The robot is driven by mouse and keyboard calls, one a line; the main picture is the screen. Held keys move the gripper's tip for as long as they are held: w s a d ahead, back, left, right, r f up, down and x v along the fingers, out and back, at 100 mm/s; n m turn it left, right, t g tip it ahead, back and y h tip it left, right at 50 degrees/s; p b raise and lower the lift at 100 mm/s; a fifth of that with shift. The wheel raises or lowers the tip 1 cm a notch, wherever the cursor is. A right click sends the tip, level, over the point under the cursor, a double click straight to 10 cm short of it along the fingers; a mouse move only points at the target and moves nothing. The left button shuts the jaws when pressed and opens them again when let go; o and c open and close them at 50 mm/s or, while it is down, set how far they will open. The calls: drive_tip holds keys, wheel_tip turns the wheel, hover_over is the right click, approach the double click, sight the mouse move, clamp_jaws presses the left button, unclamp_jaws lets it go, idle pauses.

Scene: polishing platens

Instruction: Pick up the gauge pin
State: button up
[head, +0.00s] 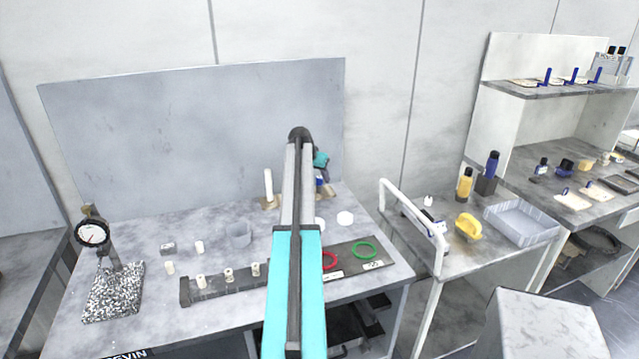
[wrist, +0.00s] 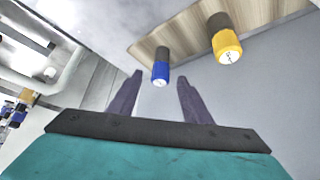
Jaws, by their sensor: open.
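In the wrist view, a dark cylinder with a blue end (wrist: 161,72) and a dark cylinder with a yellow end (wrist: 226,45) stand on a wooden block (wrist: 185,40). Either may be the gauge pin; I cannot tell which. My gripper (wrist: 160,77) is open, its two dark fingers apart. The blue-ended cylinder shows between the fingertips, with no visible contact; its depth relative to them is unclear. The yellow-ended one is to the right, outside the fingers. In the head view, my arm hides most of this spot at the back of the bench.
A backboard (head: 190,140) rises close behind.

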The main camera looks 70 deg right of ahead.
sight(318, 178)
clamp_jaws()
drive_tip(key=shift+r, duration=0.1)
drive_tip(key=shift+r+b, duration=0.9)
drive_tip(key=shift+r, duration=0.8)
drive_tip(key=s+a+r+b, duration=0.1)
drive_tip(key=s+a+b, duration=0.3)
drive_tip(key=s+a, duration=0.5)
drive_tip(key=s, duration=0.4)
drive_tip(key=shift+r, duration=0.2)
drive_tip(key=shift+a, duration=0.1)
